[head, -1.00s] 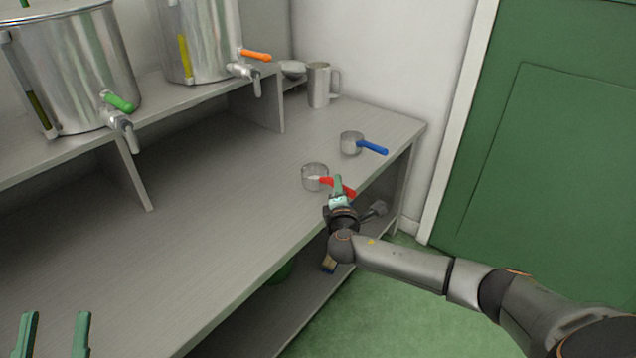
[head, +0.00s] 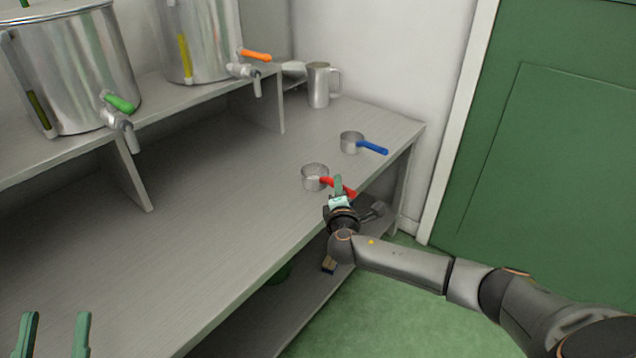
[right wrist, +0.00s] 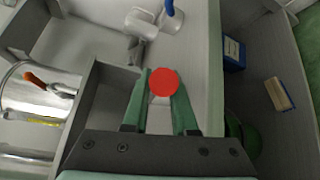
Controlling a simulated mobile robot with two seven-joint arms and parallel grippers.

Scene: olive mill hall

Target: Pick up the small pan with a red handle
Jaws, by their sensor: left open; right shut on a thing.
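The small pan (head: 313,178) with a red handle (head: 327,181) sits on the grey bench top near its front edge, its handle pointing right toward the edge. My right gripper (head: 338,186) is at the handle, with its fingers shut on it. In the right wrist view the round end of the red handle (right wrist: 164,82) shows between the green fingers of my right gripper (right wrist: 162,92); the handle hides much of the pan there. My left gripper (head: 54,335) is open and empty at the lower left, with its fingers apart.
A small pan with a blue handle (head: 352,142) stands behind on the bench (head: 215,220). A metal jug (head: 319,86) stands at the back. Steel tanks with a green tap (head: 119,103) and an orange tap (head: 256,56) stand on the raised shelf. A brush (right wrist: 279,93) lies below.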

